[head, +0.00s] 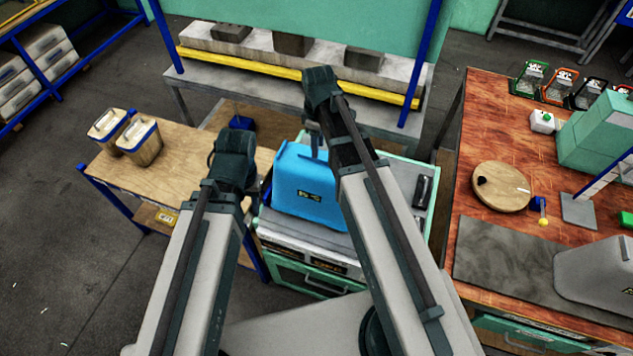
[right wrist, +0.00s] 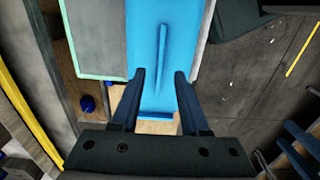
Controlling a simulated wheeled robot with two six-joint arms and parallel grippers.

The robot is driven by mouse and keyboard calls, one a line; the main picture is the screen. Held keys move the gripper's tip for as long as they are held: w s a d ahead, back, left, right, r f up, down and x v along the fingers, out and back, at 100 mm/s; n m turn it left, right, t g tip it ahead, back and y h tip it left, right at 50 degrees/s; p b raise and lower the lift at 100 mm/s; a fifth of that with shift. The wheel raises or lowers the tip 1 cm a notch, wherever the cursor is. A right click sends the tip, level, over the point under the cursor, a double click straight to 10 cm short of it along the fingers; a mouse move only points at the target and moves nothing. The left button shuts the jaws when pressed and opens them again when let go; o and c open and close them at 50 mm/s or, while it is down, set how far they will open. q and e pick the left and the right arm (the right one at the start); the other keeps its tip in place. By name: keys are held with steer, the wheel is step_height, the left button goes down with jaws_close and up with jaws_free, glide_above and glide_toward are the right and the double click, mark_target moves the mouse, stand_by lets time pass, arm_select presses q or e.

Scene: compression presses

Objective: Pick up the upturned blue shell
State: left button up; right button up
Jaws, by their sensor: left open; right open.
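The blue shell (head: 305,195) stands on the grey top of a teal cabinet in the middle of the head view, with a small dark label on its near face. My right gripper (head: 318,143) is above the shell's far edge, and my right forearm covers the shell's right side. In the right wrist view the shell (right wrist: 145,45) shows a thin raised rib (right wrist: 162,48) lying ahead of the gap between the open, empty fingers. I cannot tell whether they touch the shell. My left gripper (head: 237,145) is left of the shell, apart from it; its fingertips are hard to make out.
A wooden table (head: 190,150) with two bins stands at left. A grey bench (head: 250,85) with dark blocks and a yellow rail is behind. A red-brown worktable (head: 485,165) with a round wooden disc is at right. A dark handled item (head: 424,190) lies on the cabinet's right side.

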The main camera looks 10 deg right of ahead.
step_height(320, 180, down, 5)
steer(key=b, duration=0.4)
steer(key=shift+w+a+r, duration=0.1)
steer(key=shift+a+r, duration=0.05)
steer(key=shift+r, duration=0.1)
steer(key=shift+c, duration=0.3)
jaws_close()
stand_by(0.6)
